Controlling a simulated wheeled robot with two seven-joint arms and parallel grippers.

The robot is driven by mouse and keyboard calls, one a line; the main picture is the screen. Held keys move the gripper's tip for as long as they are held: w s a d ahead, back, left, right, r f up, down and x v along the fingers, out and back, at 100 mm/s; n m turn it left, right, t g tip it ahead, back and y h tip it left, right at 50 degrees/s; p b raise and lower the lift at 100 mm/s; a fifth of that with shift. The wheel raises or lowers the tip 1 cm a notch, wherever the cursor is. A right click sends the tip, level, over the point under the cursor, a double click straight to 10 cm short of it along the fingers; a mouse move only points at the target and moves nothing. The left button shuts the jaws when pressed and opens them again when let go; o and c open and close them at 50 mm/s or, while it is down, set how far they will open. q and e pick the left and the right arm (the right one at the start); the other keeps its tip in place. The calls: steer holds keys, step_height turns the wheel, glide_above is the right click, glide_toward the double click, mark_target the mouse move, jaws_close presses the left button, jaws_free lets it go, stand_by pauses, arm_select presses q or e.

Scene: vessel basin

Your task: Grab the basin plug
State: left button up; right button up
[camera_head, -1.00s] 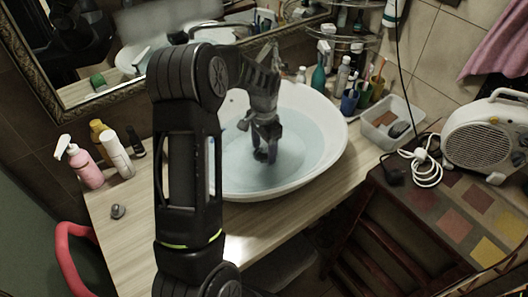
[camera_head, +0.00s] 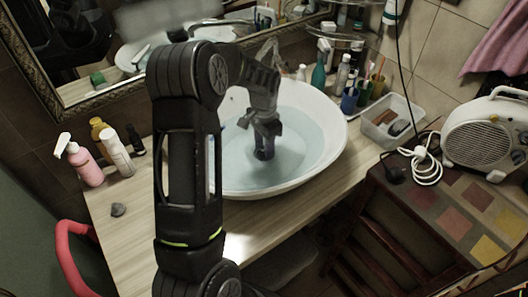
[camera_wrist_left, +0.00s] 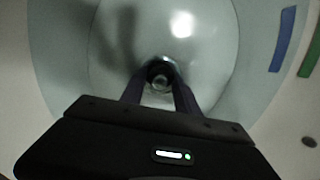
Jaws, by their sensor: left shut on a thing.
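The white basin (camera_head: 332,150) holds pale blue water and sits on the wooden counter. My left gripper (camera_head: 264,153) reaches down into it, fingertips low in the water near the bottom. In the left wrist view my left gripper (camera_wrist_left: 160,95) has its two fingers closed in around a small round thing with a dark rim, the basin plug (camera_wrist_left: 161,82), at the basin's bottom. The gripper is shut on it. In the head view the plug is hidden behind the fingers. My right gripper is not in view.
A pink pump bottle (camera_head: 85,165) and other bottles stand left of the basin, near a small grey lump (camera_head: 118,209). A clear tray (camera_head: 392,125), cups and bottles are at the right. A white heater (camera_head: 487,137) stands farther right. A framed mirror (camera_head: 60,60) is behind.

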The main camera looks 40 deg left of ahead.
arm_select(q)
jaws_close()
step_height(320, 180, up, 10)
steer(key=b, duration=0.2)
stand_by(0.4)
stand_by(0.5)
